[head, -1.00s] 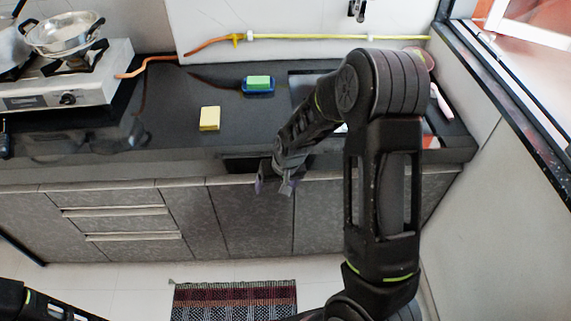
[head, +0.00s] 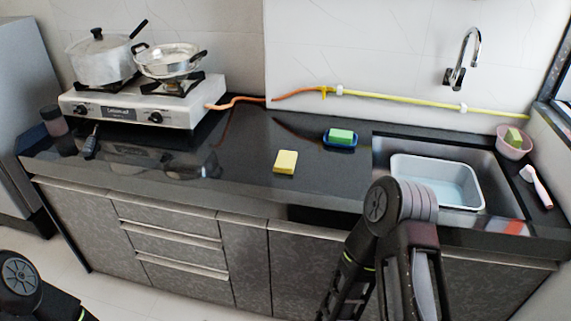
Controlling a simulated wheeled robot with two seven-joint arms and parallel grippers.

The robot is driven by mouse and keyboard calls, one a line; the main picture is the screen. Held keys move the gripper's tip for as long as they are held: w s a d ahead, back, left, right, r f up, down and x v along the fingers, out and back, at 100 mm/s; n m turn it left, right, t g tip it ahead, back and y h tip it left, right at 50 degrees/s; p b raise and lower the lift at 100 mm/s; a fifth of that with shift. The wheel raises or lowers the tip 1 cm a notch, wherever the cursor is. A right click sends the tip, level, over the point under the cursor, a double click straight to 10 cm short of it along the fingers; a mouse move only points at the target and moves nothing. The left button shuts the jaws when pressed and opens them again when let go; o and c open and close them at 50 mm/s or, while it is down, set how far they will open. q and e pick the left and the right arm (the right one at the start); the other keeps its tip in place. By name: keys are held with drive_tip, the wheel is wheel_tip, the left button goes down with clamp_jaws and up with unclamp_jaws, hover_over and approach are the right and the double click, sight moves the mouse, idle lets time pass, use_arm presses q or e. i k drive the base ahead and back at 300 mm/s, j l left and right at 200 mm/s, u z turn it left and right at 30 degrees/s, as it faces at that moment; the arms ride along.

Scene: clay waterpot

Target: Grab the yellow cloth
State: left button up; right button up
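The yellow cloth (head: 285,162) is a small folded yellow block lying flat on the black counter (head: 240,165), left of the sink and near the counter's middle. Nothing touches it. My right arm reaches in from the bottom right, in front of the sink; its elbow bends and the forearm runs down out of the picture, so the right gripper is not visible. Only a joint of my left arm shows in the bottom left corner; the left gripper is out of view.
A green sponge on a blue dish (head: 341,145) lies behind and right of the cloth. Further right is the sink with a grey basin (head: 437,180). A stove (head: 150,103) with a pot (head: 102,62) and a pan (head: 168,62) stands at left. Counter around the cloth is clear.

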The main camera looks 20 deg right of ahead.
sight(286, 162)
drive_tip(key=i+j, duration=0.3)
drive_tip(key=i, duration=0.2)
drive_tip(key=z, duration=1.5)
